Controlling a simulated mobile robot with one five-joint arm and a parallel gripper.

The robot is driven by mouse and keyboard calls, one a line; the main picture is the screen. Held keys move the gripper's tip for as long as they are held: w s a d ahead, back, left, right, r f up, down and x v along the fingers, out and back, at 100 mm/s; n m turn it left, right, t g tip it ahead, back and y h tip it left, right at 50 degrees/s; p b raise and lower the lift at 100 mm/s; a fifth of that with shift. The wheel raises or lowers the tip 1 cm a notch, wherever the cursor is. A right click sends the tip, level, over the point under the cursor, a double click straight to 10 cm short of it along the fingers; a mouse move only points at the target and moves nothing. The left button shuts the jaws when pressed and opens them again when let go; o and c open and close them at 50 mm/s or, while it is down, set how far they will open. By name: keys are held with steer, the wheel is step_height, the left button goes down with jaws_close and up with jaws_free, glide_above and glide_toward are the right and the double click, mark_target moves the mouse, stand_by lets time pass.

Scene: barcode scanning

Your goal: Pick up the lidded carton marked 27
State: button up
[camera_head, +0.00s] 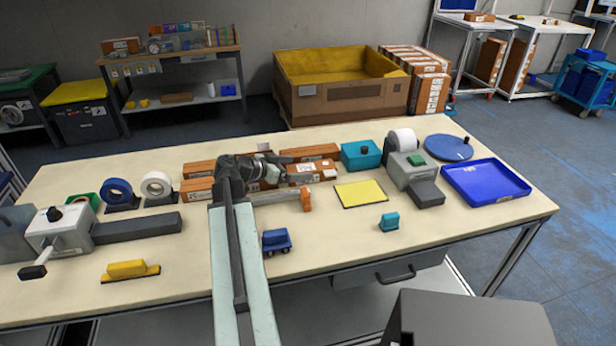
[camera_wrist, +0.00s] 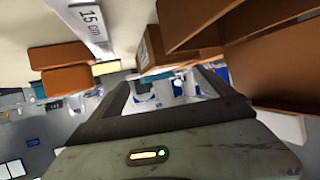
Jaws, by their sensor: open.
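Several brown cartons stand in two rows at the back middle of the table, among them a carton at the left front (camera_head: 193,191), one behind it (camera_head: 199,169), one at the right back (camera_head: 311,152) and one at the right front (camera_head: 313,172). I cannot read a 27 on any of them, so I cannot tell which is the marked one. My gripper (camera_head: 278,166) is over the middle of these rows and hides part of them. In the wrist view my gripper (camera_wrist: 166,88) is open, with brown carton surfaces (camera_wrist: 152,48) close beyond its jaws.
A grey measuring tool (camera_head: 265,198) with orange jaws lies in front of the cartons; its "15 cm" mark shows in the wrist view (camera_wrist: 91,18). A teal box (camera_head: 360,156), a label printer (camera_head: 412,172) and a blue tray (camera_head: 485,182) stand right.

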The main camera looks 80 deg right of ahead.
mark_target(307, 168)
steer(key=b+x, duration=0.2)
steer(key=x, duration=0.3)
steer(key=shift+w+f, duration=0.1)
steer(key=shift+w, duration=0.05)
steer(key=shift+a, duration=0.1)
steer(key=c, duration=1.3)
steer(key=shift+c, duration=0.2)
